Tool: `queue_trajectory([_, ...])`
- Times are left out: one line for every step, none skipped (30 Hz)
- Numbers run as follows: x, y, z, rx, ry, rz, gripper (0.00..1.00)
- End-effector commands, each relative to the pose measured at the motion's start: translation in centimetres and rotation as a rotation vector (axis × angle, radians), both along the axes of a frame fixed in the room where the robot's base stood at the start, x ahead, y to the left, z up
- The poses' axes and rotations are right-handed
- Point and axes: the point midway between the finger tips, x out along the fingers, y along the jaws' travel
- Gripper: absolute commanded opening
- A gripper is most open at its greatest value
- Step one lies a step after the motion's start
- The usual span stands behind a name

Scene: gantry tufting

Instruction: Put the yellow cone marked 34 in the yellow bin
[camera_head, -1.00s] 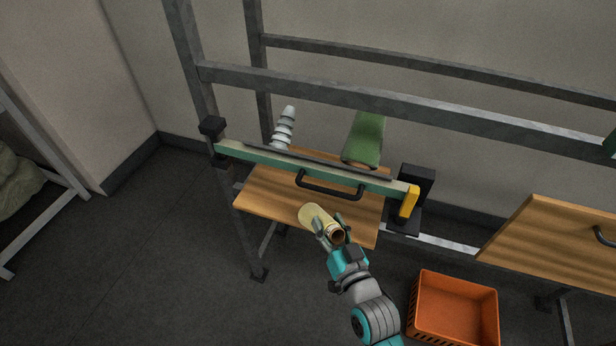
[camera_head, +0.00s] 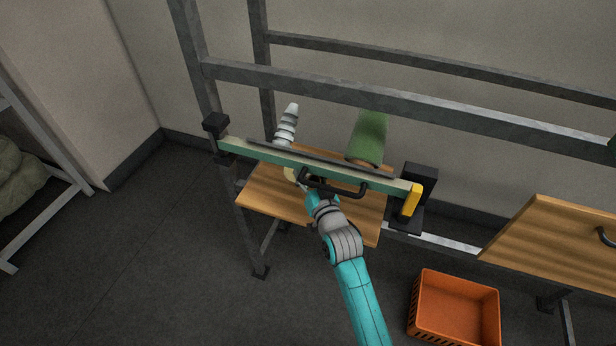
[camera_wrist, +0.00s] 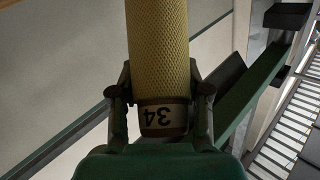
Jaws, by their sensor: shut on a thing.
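The yellow cone (camera_wrist: 158,45), a mesh-textured cone with a white label reading 34, fills the upper middle of the wrist view. The label appears upside down there. My gripper (camera_wrist: 161,90) is shut on the labelled end of the cone, one finger on each side. In the head view only a small pale yellow piece of the cone (camera_head: 291,174) shows, just below the green bar. The bar and its black handle hide most of my gripper in that view. A yellow bin is not visible in either view.
The green bar (camera_head: 270,154) with a black handle (camera_head: 336,190) crosses above a wooden shelf (camera_head: 265,197). An orange bin (camera_head: 424,322) sits at lower right. Open floor lies left.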

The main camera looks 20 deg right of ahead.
Motion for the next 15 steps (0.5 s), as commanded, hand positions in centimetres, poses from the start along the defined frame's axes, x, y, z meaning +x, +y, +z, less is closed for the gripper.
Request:
queue_trajectory([0.6, 0.0, -0.1, 0.0, 0.0, 0.0, 0.0])
queue_trajectory([0.4, 0.0, -0.8, 0.0, 0.003, 0.0, 0.0])
queue_trajectory([0.4, 0.0, -1.1, 0.0, 0.002, 0.001, 0.0])
queue_trajectory([0.4, 0.0, -1.3, 0.0, 0.002, 0.001, 0.0])
queue_trajectory([0.3, 0.0, -1.4, 0.0, 0.001, 0.0, 0.0])
queue_trajectory([0.3, 0.0, -1.5, -0.001, 0.001, 0.0, 0.0])
queue_trajectory([0.3, 0.0, -1.5, -0.001, 0.0, 0.0, 0.0])
queue_trajectory([0.3, 0.0, -1.5, -0.001, 0.0, 0.0, 0.0])
queue_trajectory([0.3, 0.0, -1.5, -0.001, -0.001, 0.0, 0.0])
queue_trajectory([0.3, 0.0, -1.5, -0.001, -0.001, 0.0, 0.0])
queue_trajectory([0.3, 0.0, -1.5, -0.001, -0.001, 0.0, 0.0])
queue_trajectory([0.3, 0.0, -1.5, -0.001, 0.0, 0.0, 0.0])
queue_trajectory([0.3, 0.0, -1.5, -0.001, 0.0, 0.0, 0.0])
queue_trajectory([0.3, 0.0, -1.5, 0.0, 0.0, 0.0, 0.0])
queue_trajectory([0.3, 0.0, -1.6, -0.001, 0.0, 0.0, 0.0])
